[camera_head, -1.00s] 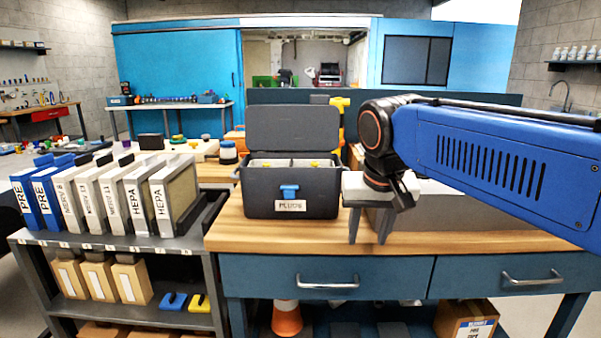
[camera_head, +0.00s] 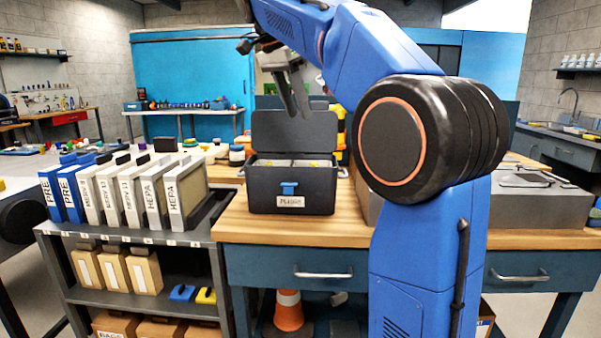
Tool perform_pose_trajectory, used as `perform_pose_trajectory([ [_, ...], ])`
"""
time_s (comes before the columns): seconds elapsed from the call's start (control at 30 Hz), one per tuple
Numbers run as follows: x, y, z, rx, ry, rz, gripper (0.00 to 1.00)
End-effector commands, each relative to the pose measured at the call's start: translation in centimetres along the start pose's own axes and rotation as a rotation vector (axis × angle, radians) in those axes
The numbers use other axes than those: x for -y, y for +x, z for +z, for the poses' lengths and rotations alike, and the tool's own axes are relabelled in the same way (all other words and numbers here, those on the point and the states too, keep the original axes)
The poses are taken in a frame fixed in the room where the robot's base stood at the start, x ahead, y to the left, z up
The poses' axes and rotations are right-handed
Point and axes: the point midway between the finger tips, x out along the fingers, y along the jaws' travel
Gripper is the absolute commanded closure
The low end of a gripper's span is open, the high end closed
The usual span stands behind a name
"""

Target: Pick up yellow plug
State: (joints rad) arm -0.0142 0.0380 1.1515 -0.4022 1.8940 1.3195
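The dark case (camera_head: 290,190) labelled as holding plugs stands on the wooden workbench with its lid up. Small yellow bits show just above its front rim, one at the left (camera_head: 268,163) and one at the right (camera_head: 318,164). They look like yellow plugs, but the rim hides most of them. My gripper (camera_head: 299,110) is raised above the case, in front of the upper edge of the lid in the picture. Its two grey fingers point down and slightly right, with a gap between them and nothing held.
A row of upright filters (camera_head: 130,195) stands on the grey shelf unit at the left. A grey metal box (camera_head: 540,200) is on the bench at the right. My own arm covers much of the bench right of the case. A bare wood strip (camera_head: 300,228) runs in front of the case.

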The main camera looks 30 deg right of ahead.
Motion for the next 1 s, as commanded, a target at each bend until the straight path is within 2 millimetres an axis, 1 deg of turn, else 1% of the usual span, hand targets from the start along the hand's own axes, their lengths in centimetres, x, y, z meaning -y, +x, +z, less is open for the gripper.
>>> perform_pose_trajectory([
  [0.03,0.5,-0.3,-0.3,-0.004,0.029,0.007,0.60],
  [0.13,0.9,-0.7,-0.6,-0.009,0.071,0.019,0.60],
  [0.27,1.0,-0.3,-0.8,-0.011,0.090,0.025,0.60],
  [0.37,0.9,1.1,-0.8,-0.011,0.090,0.026,0.60],
  [0.8,0.7,8.8,-0.8,-0.010,0.088,0.026,0.60],
  [0.9,0.7,10.1,-0.9,-0.010,0.088,0.025,0.60],
  [1.0,0.8,11.0,-0.9,-0.010,0.088,0.025,0.60],
])
